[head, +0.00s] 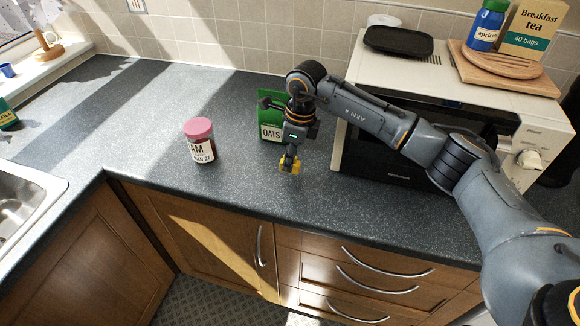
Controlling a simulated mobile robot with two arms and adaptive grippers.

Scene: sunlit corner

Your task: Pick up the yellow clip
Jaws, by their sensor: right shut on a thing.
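The yellow clip (285,164) is small and sits between the fingers of my right gripper (290,160). The gripper points down and is shut on the clip. The clip is over the dark speckled counter, in front of the green oats packet (271,132). I cannot tell whether the clip touches the counter. The fingers hide part of the clip, and my right arm hides part of the packet. My left gripper is not in view.
A jam jar with a pink lid (200,140) stands left of the gripper. A microwave (402,160) stands to the right, behind my arm, with boards and a tea box (530,28) on top. A sink (28,195) is at far left. The counter's left middle is clear.

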